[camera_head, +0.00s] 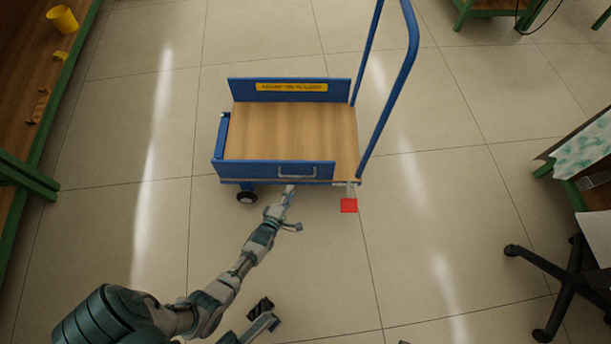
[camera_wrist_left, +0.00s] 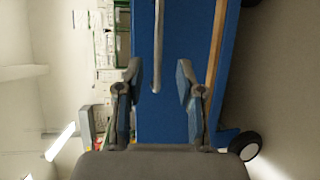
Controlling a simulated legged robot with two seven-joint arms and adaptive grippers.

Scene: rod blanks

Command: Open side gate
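A blue cart stands on the floor with a wooden deck (camera_head: 290,128). Its near side gate (camera_head: 245,172) is an upright blue panel along the near deck edge, with a grey bar handle (camera_head: 297,175). My left gripper (camera_head: 292,207) is open just in front of this gate, below the handle in the head view. In the left wrist view, my open left gripper (camera_wrist_left: 158,80) faces the blue gate panel (camera_wrist_left: 170,115). The grey handle (camera_wrist_left: 158,45) shows between the fingers, which are not closed on it. A part of what looks like my right gripper (camera_head: 262,316) shows low in the head view.
A red pedal-like piece (camera_head: 348,205) sticks out at the cart's near right corner. A tall blue push handle (camera_head: 392,95) rises at the right. A workbench (camera_head: 35,70) with a yellow cup (camera_head: 62,19) is left; a chair base (camera_head: 565,285) is right. Floor around the cart is clear.

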